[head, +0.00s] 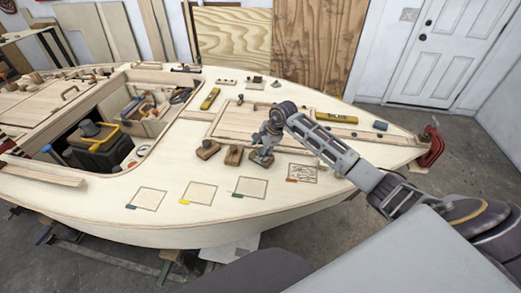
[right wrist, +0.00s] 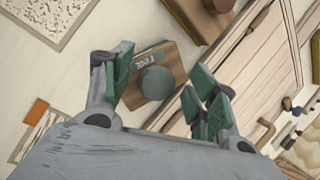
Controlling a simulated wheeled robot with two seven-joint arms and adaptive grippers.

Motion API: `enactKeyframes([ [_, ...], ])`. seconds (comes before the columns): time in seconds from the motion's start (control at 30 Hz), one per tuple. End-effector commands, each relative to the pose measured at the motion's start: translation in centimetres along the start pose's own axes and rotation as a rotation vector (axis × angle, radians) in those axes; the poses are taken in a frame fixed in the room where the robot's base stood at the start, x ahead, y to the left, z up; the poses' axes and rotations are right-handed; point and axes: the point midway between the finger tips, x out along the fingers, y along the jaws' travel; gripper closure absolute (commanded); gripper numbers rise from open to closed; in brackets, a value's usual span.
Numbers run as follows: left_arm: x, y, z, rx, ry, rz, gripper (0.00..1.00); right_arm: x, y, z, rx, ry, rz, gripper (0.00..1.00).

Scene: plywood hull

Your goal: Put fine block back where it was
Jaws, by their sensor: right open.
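The fine block (right wrist: 154,78) is a brown wooden block with a round grey knob and a dark label reading "FINE". In the right wrist view it lies on the pale deck between the spread fingers of my right gripper (right wrist: 163,80). The left finger appears close to its edge; contact cannot be told. In the head view my right gripper (head: 265,147) is low over the block (head: 261,158), partly hiding it. My left gripper is out of view. Outlined squares with blue, yellow (head: 199,192), green (head: 250,187) and orange (head: 303,173) tags lie along the near deck edge.
Two similar knobbed blocks (head: 208,150) (head: 234,155) stand just left of the gripper. A raised hatch (head: 240,120) lies behind. An open cockpit with a toolbox (head: 97,150) is at left. A yellow level (head: 338,118) and red clamp (head: 431,147) are at right.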

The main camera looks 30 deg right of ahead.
Motion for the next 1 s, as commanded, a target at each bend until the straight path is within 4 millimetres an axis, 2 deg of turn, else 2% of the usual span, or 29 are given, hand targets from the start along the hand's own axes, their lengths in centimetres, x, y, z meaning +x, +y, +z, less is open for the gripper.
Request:
enactKeyframes([
  [0.27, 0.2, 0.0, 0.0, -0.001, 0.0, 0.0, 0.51, -2.1, -0.1, -0.1, -0.002, 0.001, -0.003, 0.41],
  [0.8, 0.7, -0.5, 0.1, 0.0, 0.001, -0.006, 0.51, -9.0, -0.1, -0.1, -0.002, 0.002, -0.003, 0.41],
  [1.0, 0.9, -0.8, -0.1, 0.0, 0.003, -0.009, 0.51, -11.0, 0.0, -0.1, -0.001, 0.001, -0.001, 0.41],
])
